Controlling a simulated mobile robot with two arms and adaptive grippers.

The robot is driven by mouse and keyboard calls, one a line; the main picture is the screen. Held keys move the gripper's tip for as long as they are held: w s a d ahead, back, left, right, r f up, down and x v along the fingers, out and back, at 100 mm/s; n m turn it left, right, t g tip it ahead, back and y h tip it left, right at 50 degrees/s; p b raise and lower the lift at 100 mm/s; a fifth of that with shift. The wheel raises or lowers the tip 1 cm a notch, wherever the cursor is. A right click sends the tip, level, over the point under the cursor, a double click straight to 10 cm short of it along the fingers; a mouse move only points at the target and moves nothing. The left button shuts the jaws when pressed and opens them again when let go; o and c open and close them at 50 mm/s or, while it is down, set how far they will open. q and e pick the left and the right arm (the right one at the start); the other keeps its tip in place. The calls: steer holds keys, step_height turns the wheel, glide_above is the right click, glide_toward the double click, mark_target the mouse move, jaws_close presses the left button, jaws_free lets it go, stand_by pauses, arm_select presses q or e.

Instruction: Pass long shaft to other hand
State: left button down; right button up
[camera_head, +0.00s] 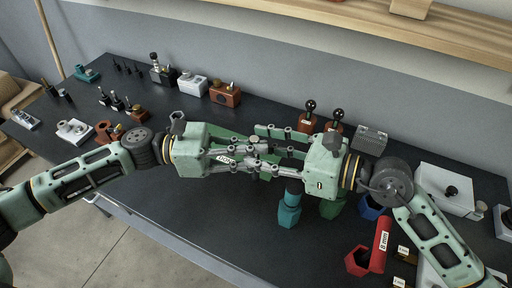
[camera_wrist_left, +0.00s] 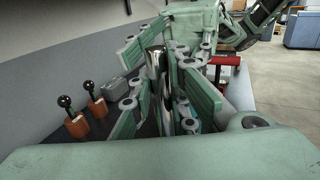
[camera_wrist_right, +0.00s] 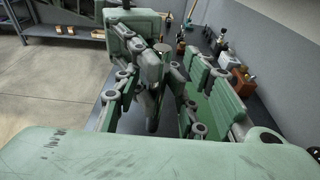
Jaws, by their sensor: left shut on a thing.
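My left gripper (camera_head: 246,153) and my right gripper (camera_head: 268,150) face each other above the middle of the dark bench, with their fingers overlapping. In the left wrist view the long shaft (camera_wrist_left: 156,72) is a shiny metal rod standing upright between the fingers. It also shows, darker, in the right wrist view (camera_wrist_right: 153,100). My left gripper is shut on it. My right gripper's pads are spread wide on both sides of the shaft and of the left fingertips. In the head view the fingers largely hide the shaft.
Below the grippers stand a teal holder (camera_head: 289,210) and a red tube (camera_head: 380,243). Two black-knobbed brown blocks (camera_head: 308,118) and a grey box (camera_head: 370,138) stand behind them. A white box (camera_head: 447,190) is at right. Small tools and blocks line the bench's left side.

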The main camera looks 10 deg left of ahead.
arm_select(q)
steer(key=shift+r, duration=0.1)
arm_select(e)
steer(key=shift+x, duration=1.15)
steer(key=shift+c, duration=0.5)
jaws_close()
steer(key=shift+d, duration=0.1)
arm_select(q)
steer(key=c, duration=1.6)
jaws_free()
arm_select(e)
steer(key=shift+w+r, duration=0.1)
steer(key=shift+r, duration=0.05)
